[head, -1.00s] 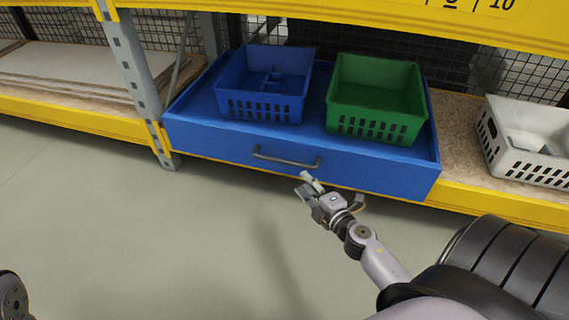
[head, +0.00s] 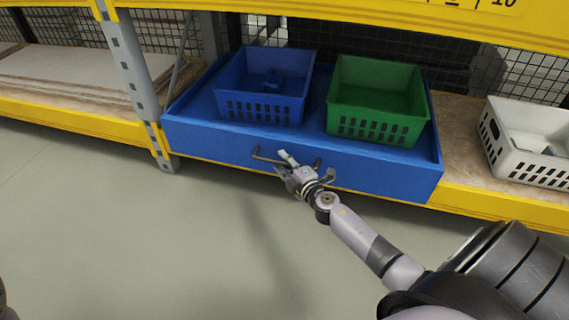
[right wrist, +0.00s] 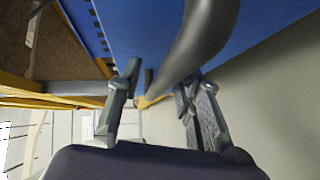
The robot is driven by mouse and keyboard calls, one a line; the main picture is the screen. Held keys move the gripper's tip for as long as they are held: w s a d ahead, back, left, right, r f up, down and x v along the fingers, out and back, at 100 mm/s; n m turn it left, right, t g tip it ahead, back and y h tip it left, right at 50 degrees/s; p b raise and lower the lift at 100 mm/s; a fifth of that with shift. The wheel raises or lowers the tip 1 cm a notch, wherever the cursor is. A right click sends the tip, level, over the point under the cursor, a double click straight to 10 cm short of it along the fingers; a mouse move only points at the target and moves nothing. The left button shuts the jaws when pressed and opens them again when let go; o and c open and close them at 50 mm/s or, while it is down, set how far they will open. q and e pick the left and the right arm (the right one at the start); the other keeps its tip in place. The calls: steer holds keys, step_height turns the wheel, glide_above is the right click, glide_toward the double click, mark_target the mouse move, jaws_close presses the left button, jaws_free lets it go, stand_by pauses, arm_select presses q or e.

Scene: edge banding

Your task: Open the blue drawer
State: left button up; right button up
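The blue drawer (head: 215,140) sits in the shelf, its front panel standing out past the yellow beam. A grey bar handle (head: 268,157) is fixed across the middle of its front. My right gripper (head: 300,166) is at the handle and hides part of it. In the right wrist view, the handle bar (right wrist: 195,50) runs between the two parted fingers of this gripper (right wrist: 160,105). The fingers are open, with gaps visible beside the bar. My left gripper is outside these views.
A blue basket (head: 262,108) and a green basket (head: 375,128) stand in the drawer. A white basket (head: 525,165) is on the shelf to the right. A grey post (head: 140,85) rises at the drawer's left. The floor (head: 150,240) in front is clear.

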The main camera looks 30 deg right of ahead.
steer(key=shift+c, duration=0.4)
jaws_close()
stand_by(0.4)
